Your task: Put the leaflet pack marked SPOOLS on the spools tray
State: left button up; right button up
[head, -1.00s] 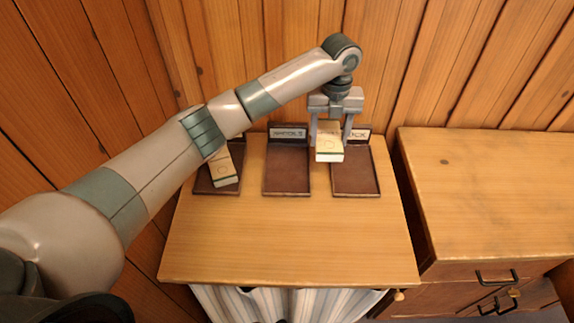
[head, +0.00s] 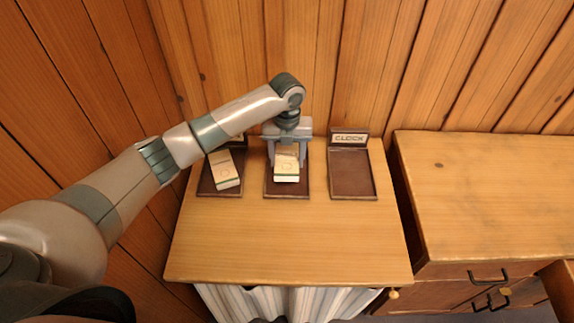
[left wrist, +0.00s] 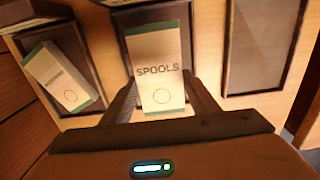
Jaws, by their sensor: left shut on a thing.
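My left gripper (head: 287,162) is shut on the cream leaflet pack (head: 287,168), which has a green edge. In the left wrist view the pack (left wrist: 160,72) reads SPOOLS and sits between the two fingers. Gripper and pack are over the middle dark tray (head: 287,192); I cannot tell whether the pack touches it. The middle tray's label is hidden behind the gripper. My right gripper is not in view.
A similar pack (head: 224,170) lies tilted on the left tray (head: 206,185), whose label is mostly covered by my arm. The right tray (head: 352,175), labelled CLOCK, is empty. The table front (head: 290,240) is clear. A wooden cabinet (head: 490,190) stands at the right.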

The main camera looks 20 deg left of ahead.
aim_at(287, 160)
pick_arm(q)
notch_tip(287, 160, down, 4)
jog(key=shift+r+p, duration=0.25)
jog(key=shift+p, duration=0.55)
jog(key=shift+f, duration=0.25)
jog(key=shift+f, duration=0.1)
jog(key=o, duration=1.1)
jog(key=shift+o, duration=0.2)
